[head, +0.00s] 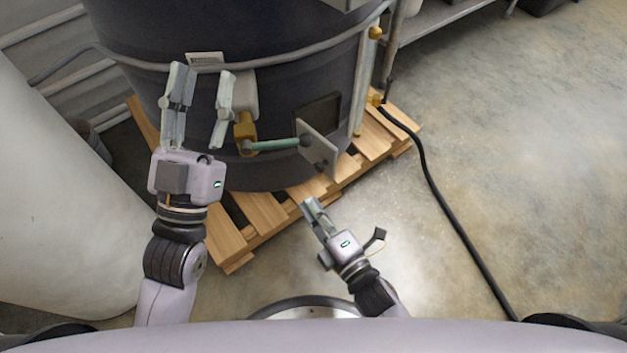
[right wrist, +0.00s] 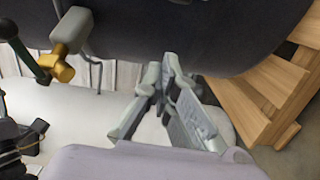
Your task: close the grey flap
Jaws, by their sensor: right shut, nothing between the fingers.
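The grey flap (head: 319,148) is a flat square plate low on the front of the dark round hopper (head: 270,40). It stands open, angled out beside a dark square opening (head: 318,112). I do not make it out in the right wrist view. My right gripper (head: 309,202) is shut and empty, below the flap and apart from it; its fingers also show in the right wrist view (right wrist: 166,68). My left gripper (head: 204,70) is open, with its fingers pointing up in front of the hopper, left of the flap.
A green lever (head: 272,144) on a yellow valve (head: 245,133) reaches toward the flap. The hopper stands on a wooden pallet (head: 260,213). A black hose (head: 434,185) runs over the floor at right. A large white container (head: 60,210) is at left.

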